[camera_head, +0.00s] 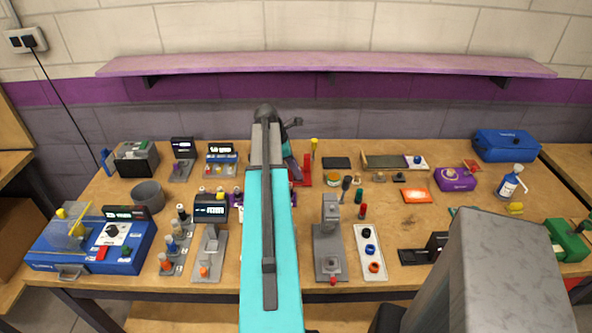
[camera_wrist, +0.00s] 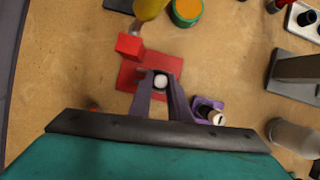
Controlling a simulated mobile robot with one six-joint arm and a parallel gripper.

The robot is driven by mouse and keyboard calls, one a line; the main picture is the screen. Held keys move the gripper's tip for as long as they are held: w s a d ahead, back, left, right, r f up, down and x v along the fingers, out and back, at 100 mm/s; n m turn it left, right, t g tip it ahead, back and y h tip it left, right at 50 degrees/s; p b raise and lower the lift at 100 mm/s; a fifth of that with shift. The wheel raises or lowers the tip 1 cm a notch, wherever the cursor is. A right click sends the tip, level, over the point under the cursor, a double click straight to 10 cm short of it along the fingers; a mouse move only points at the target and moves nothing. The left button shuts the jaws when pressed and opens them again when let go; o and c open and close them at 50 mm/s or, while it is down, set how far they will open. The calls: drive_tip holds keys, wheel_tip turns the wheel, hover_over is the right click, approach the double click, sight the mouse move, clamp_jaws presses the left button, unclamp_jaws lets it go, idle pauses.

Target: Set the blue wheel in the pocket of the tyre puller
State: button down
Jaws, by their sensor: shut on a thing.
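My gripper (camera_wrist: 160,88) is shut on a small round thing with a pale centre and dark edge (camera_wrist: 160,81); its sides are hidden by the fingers. It shows over a red base (camera_wrist: 133,78) with a raised red block (camera_wrist: 129,44); I cannot tell whether it touches. In the head view this red stand (camera_head: 305,172) is just right of my arm. Another blue round piece (camera_head: 417,160) sits on a white plate at the back. I cannot tell which is the wheel, or which device is the tyre puller.
A grey upright device (camera_head: 330,215) stands left of the white tray (camera_head: 362,231). A small purple holder (camera_wrist: 198,103) is close right of my fingers. A yellow-handled tool (camera_head: 314,145) and a green-rimmed round piece (camera_wrist: 187,12) are near the red stand.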

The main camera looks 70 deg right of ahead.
drive_tip(key=shift+f, duration=0.15)
idle(0.4)
drive_tip(key=c, duration=1.6)
unclamp_jaws()
drive_tip(key=shift+o, duration=0.2)
drive_tip(key=shift+w, duration=0.1)
drive_tip(key=b+v, duration=0.2)
drive_tip(key=v, duration=1.1)
drive_tip(key=shift+r, duration=0.3)
drive_tip(key=shift+w+a, duration=0.1)
drive_tip(key=shift+w, duration=0.1)
